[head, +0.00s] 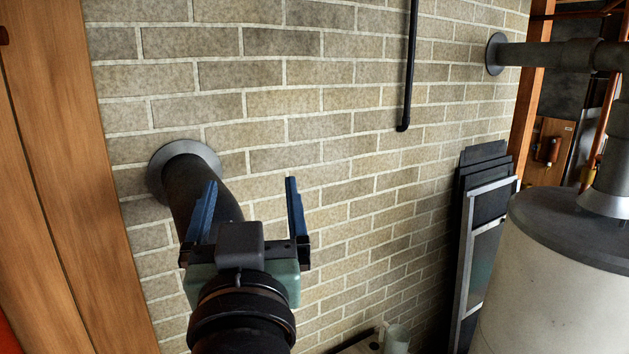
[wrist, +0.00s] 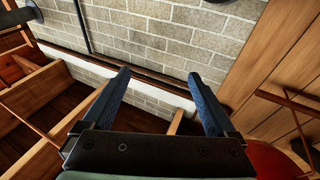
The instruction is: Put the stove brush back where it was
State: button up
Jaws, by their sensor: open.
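My gripper (head: 250,190) is raised in front of the brick wall, with its two blue fingers spread apart and nothing between them. It also shows open and empty in the wrist view (wrist: 158,77), pointing up toward the joists. I cannot make out a stove brush for certain in either view. A small dark item (head: 383,330) at the bottom of the head view, beside a pale cup-like container (head: 397,340), is too small to identify.
A dark stovepipe (head: 190,185) enters the wall just behind my gripper. A thin black pipe (head: 410,70) runs down the wall. Dark panels (head: 480,220) lean at the right beside a large pale cylindrical tank (head: 560,280). Wooden joists (wrist: 60,95) cross overhead.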

jog(key=s+d+r+m+t+h, duration=0.1)
jog(key=s+d+r+t, duration=0.2)
jog(key=s+r, duration=0.2)
jog(key=s+d+r+t+h, duration=0.2)
jog(key=s+d+r+t, duration=0.2)
jog(key=r, duration=0.7)
jog(key=shift+s+d+m, duration=0.2)
jog(key=shift+s+m, duration=0.2)
jog(key=shift+s, duration=0.7)
jog(key=shift+f, duration=0.1)
jog(key=shift+o, duration=0.6)
jog(key=shift+f+b, duration=0.95)
jog(key=shift+b, duration=0.05)
jog(key=shift+r, duration=0.1)
